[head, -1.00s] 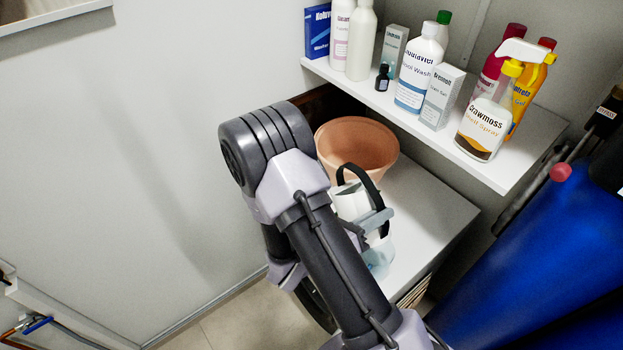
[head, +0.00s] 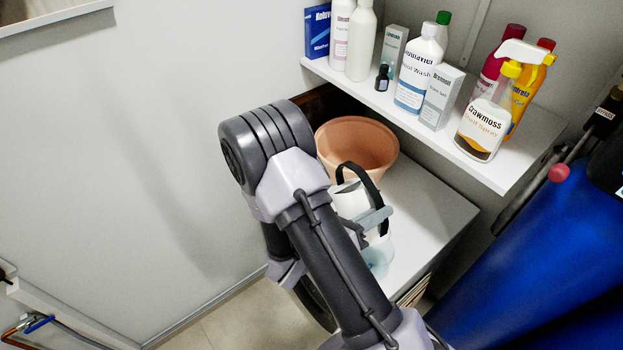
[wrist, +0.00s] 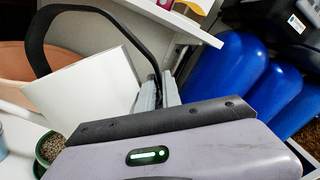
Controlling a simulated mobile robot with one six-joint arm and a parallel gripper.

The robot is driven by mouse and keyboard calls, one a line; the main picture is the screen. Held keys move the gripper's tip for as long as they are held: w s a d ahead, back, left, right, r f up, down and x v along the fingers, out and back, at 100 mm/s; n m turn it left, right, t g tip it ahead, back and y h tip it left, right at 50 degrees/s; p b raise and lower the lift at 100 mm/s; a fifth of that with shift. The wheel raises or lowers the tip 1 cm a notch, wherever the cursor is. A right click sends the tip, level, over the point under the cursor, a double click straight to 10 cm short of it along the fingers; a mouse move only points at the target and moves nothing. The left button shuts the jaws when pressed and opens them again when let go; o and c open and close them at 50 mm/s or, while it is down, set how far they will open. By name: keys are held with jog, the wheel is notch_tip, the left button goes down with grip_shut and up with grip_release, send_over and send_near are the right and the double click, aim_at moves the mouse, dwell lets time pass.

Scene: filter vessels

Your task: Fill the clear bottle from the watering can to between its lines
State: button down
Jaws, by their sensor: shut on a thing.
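The white watering can (head: 350,200) with its black arched handle is beside the terracotta pot on the white cabinet top, partly hidden by my arm. My gripper (head: 374,220) is shut on the watering can at its handle. In the wrist view, the can's white body (wrist: 85,92) and handle fill the upper left, and my gripper's fingers (wrist: 158,94) close on the handle's lower end. A clear, bluish vessel (head: 379,258), which looks like the clear bottle, stands below the gripper in the head view. My arm hides part of it; its lines and water level cannot be made out.
A terracotta pot (head: 358,145) stands behind the can. A white shelf (head: 500,172) with several bottles and boxes overhangs the cabinet top (head: 435,208). Large blue cylinders (head: 530,265) stand at right. The wrist view shows a small green pot of pebbles (wrist: 48,148).

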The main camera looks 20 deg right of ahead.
aim_at(385, 237)
jog(key=shift+r, duration=0.1)
jog(key=s+f+b, duration=0.1)
jog(key=f+b, duration=0.1)
jog(key=s+f+m+b, duration=0.1)
jog(key=b, duration=0.1)
jog(key=s+d+f+m+b, duration=0.1)
jog(key=f+b, duration=0.1)
jog(key=shift+s+f, duration=0.25)
jog(key=shift+f, duration=0.1)
jog(key=s+d+f+m+b, duration=0.1)
jog(key=s+f+m+b, duration=0.4)
jog(key=m+b, duration=0.25)
jog(key=shift+m, duration=0.35)
notch_tip(385, 237, up, 4)
jog(key=p, duration=0.5)
jog(key=shift+r+p, duration=0.25)
jog(key=shift+p, duration=0.15)
